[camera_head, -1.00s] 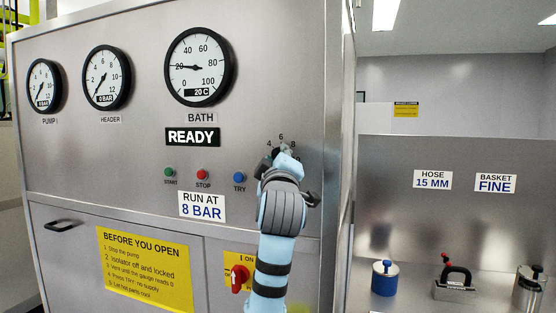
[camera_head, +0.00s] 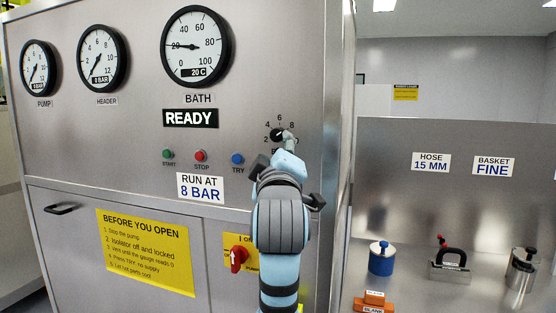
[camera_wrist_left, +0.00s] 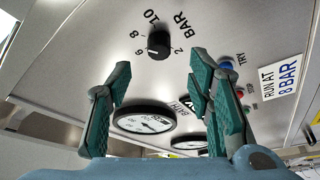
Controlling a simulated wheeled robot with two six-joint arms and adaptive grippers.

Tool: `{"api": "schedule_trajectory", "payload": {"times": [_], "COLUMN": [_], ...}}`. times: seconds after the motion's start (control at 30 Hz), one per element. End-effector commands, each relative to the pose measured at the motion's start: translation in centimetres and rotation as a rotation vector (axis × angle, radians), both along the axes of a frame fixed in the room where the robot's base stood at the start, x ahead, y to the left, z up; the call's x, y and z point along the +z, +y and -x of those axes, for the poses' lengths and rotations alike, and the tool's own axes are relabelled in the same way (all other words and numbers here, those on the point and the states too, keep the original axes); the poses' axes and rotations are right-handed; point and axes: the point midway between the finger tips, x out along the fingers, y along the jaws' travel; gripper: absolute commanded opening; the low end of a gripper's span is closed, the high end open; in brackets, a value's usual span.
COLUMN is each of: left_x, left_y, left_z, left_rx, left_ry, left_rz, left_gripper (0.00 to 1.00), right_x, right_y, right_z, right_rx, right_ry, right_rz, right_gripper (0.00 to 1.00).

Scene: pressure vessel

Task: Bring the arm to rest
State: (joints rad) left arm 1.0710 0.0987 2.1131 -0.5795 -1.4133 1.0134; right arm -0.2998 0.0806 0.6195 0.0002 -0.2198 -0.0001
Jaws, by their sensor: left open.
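My left gripper (camera_head: 287,165) is in front of the steel panel in the head view, just below the black pressure knob (camera_head: 277,135). My blue and grey arm comes up from the bottom and hides most of its fingers. In the left wrist view the gripper (camera_wrist_left: 158,70) is open, its two green-padded fingers apart with nothing between them. The knob (camera_wrist_left: 159,45) shows there beyond the fingertips, apart from them, with its scale and BAR label around it. My right gripper is not in view.
START, STOP and TRY (camera_head: 237,159) buttons are left of my gripper. A red isolator handle (camera_head: 238,259) is close to my arm. A blue-topped canister (camera_head: 382,258), a black-handled block (camera_head: 451,262) and orange blanks (camera_head: 374,301) stand at right.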

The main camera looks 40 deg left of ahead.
Motion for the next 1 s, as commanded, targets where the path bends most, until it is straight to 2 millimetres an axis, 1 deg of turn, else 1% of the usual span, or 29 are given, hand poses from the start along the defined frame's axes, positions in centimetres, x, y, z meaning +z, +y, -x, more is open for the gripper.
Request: {"api": "schedule_trajectory", "payload": {"times": [0.03, 0.1, 0.2, 0.27, 0.73, 0.8, 0.87, 0.9, 0.97, 1.0], "left_x": [-0.3, -0.7, -0.9, -1.1, -1.0, -1.4, -2.8, -4.5, -8.4, -11.9], "left_y": [-0.9, -1.8, -2.6, -2.8, -2.8, -2.8, -2.9, -3.1, -3.5, -3.8], "left_z": [0.9, 2.1, 3.2, 3.5, 3.6, 3.4, 2.9, 2.3, 1.2, 0.5], "left_rx": [-0.004, -0.004, -0.003, 0.000, 0.001, -0.001, -0.009, -0.017, -0.040, -0.064], "left_ry": [-0.002, -0.001, -0.001, 0.001, 0.001, 0.013, 0.053, 0.104, 0.217, 0.314], "left_rz": [0.002, 0.003, 0.001, 0.001, 0.000, -0.003, -0.019, -0.037, -0.080, -0.119], "left_gripper": [0.47, 0.47, 0.47, 0.47, 0.47, 0.47, 0.47, 0.47, 0.47, 0.47], "right_x": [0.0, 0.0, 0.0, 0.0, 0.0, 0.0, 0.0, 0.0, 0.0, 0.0], "right_y": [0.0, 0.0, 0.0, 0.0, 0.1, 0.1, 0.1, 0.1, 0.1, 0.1], "right_z": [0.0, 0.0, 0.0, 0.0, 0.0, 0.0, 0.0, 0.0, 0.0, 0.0], "right_rx": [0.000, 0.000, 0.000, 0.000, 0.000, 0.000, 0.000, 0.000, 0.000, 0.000], "right_ry": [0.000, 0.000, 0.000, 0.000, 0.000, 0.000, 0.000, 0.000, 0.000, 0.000], "right_rz": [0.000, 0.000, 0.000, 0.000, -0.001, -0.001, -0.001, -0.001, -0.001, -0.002], "right_gripper": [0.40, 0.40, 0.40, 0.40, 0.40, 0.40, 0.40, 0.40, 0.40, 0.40]}}
